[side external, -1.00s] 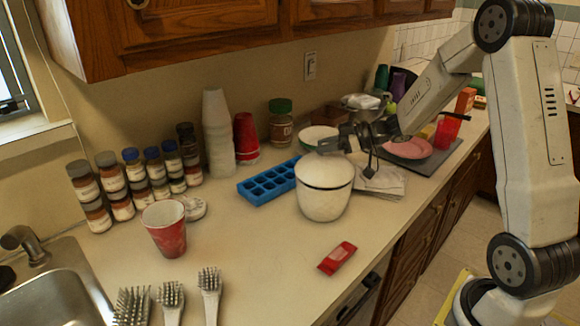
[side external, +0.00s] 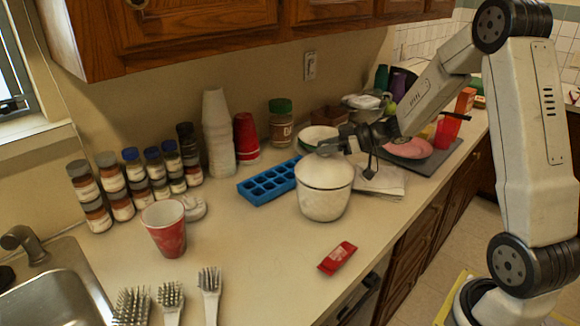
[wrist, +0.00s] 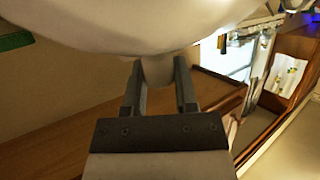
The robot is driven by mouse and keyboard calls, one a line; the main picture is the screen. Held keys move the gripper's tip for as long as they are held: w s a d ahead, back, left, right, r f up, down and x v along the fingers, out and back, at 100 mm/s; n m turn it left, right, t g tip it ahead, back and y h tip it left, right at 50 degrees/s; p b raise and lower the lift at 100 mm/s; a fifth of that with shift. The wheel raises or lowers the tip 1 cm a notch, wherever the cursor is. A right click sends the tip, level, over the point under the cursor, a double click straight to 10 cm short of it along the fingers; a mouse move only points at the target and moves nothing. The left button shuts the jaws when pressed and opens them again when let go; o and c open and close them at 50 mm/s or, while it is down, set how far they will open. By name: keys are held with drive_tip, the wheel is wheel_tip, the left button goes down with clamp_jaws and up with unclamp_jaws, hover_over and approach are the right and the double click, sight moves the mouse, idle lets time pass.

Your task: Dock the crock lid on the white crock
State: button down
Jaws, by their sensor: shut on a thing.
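The white crock (side external: 324,204) stands upright on the counter, with a dark line around its rim. The pale domed crock lid (side external: 322,172) sits over its mouth and looks roughly level; I cannot tell whether it is fully seated. My gripper (side external: 328,147) is just above the lid, reaching in from the right. In the wrist view my gripper (wrist: 159,85) has its two fingers closed on the lid's knob, and the white lid (wrist: 150,25) fills the top of the picture. The crock's inside is hidden by the lid.
A blue ice tray (side external: 268,183) lies close left of the crock, and a bowl (side external: 318,136) stands behind it. A red packet (side external: 337,258) lies in front. White cloths (side external: 385,181) and a grey mat with a pink plate (side external: 410,149) are to the right.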

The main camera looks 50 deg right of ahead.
drive_tip(key=shift+f, duration=0.4)
drive_tip(key=c, duration=0.7)
unclamp_jaws()
drive_tip(key=shift+s+d, duration=0.1)
drive_tip(key=shift+s, duration=0.05)
drive_tip(key=shift+v, duration=5.35)
